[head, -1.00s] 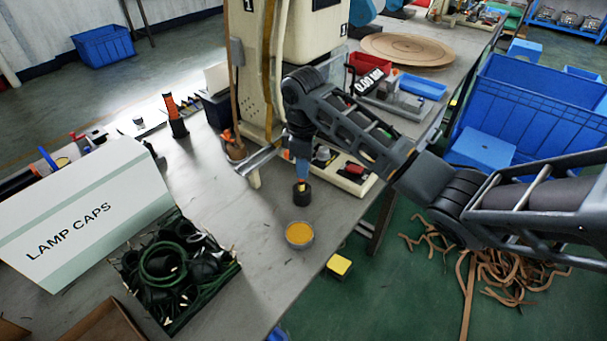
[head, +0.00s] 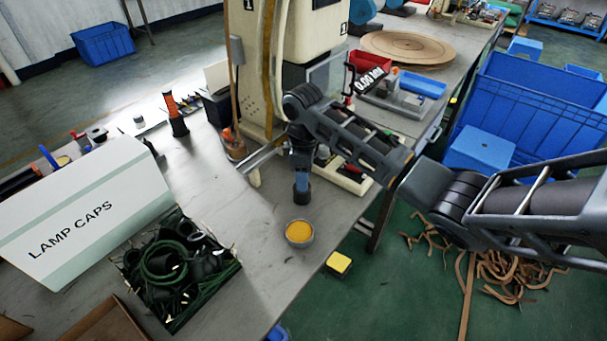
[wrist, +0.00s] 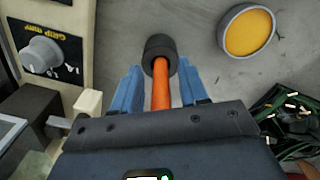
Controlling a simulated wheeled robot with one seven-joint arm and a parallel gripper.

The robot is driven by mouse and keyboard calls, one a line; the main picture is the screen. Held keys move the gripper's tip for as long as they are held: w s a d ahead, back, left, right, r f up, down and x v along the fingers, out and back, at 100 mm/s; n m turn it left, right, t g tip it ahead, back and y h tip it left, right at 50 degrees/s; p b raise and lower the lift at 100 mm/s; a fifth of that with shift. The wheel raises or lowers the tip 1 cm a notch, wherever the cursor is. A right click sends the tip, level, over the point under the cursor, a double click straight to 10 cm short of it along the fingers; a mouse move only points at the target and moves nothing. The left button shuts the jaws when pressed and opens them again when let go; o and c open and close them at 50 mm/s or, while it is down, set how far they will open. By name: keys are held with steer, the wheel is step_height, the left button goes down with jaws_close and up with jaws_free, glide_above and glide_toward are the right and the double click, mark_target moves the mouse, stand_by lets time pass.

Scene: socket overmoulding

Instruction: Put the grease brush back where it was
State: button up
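The grease brush shows its orange handle (wrist: 162,88) in the wrist view. The handle runs up from a round black holder or collar (wrist: 160,54); its lower end is hidden. My gripper also fills the lower wrist view (wrist: 160,88). A round tin of yellow grease (head: 299,233) sits just in front of the holder and also shows in the wrist view (wrist: 248,32).
The cream machine (head: 264,75) stands behind my gripper. A box of black and green parts (head: 213,287) and a white LAMP CAPS box (head: 95,215) are at left. An orange-and-black upright item (head: 174,115) stands further back. The table's right edge is close to the tin.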

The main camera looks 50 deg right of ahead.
step_height(320, 180, up, 12)
steer(key=shift+r+p, duration=0.2)
steer(key=shift+p, duration=0.2)
stand_by(0.3)
